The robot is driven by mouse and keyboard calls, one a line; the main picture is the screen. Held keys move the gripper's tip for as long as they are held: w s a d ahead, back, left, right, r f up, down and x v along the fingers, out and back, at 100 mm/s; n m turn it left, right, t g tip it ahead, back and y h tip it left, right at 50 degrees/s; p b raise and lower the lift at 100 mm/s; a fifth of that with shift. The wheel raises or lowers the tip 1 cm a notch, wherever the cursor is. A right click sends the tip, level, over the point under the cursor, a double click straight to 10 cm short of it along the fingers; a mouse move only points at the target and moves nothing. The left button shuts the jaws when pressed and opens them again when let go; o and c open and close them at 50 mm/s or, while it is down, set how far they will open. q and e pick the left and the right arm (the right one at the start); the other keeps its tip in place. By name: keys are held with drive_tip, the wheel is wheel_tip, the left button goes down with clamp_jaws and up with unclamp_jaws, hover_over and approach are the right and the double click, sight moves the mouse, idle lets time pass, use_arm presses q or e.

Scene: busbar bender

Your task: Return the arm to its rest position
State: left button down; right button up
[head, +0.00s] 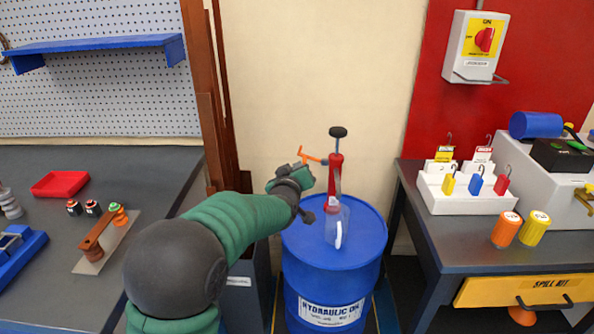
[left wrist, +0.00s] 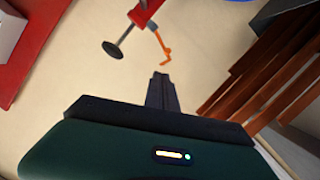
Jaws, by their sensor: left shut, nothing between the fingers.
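My left arm reaches forward from the bottom of the head view, its green sleeve ending over the blue hydraulic oil drum (head: 333,275). My left gripper (head: 303,177) is shut and empty, close to the orange spout of the red hand pump (head: 335,175) on the drum. In the left wrist view the closed fingers (left wrist: 161,78) point towards the wall, with the orange spout (left wrist: 163,48) a little beyond them. Parts of the gripper are small and dark in the head view. My right gripper is in neither view.
A grey bench (head: 150,170) on the left holds a red tray (head: 60,184) and a blue tool. Brown upright beams (head: 205,110) stand beside my arm. The right bench (head: 450,252) holds a white padlock rack (head: 462,198) and two cylinders. A clear jug (head: 338,222) stands on the drum.

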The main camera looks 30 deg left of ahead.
use_arm(q)
drive_tip(key=s+d+f+m+g+h, duration=0.4)
drive_tip(key=s+d+f, duration=0.3)
drive_tip(key=d+f, duration=0.4)
drive_tip(key=s+d+f+m+g+h, duration=0.1)
drive_tip(key=s+d+f+m+g, duration=0.25)
drive_tip(key=s+f, duration=0.45)
drive_tip(key=s+d+f+m+g+h, duration=0.1)
drive_tip(key=s+d+f+m+g, duration=0.3)
drive_tip(key=s, duration=0.9)
drive_tip(key=w+d+p+v, duration=0.1)
drive_tip(key=w+p+v, duration=0.1)
drive_tip(key=p+v, duration=1.8)
drive_tip(key=shift+w+r+n+p, duration=0.35)
drive_tip(key=shift+r+p, duration=0.15)
drive_tip(key=shift+p, duration=0.35)
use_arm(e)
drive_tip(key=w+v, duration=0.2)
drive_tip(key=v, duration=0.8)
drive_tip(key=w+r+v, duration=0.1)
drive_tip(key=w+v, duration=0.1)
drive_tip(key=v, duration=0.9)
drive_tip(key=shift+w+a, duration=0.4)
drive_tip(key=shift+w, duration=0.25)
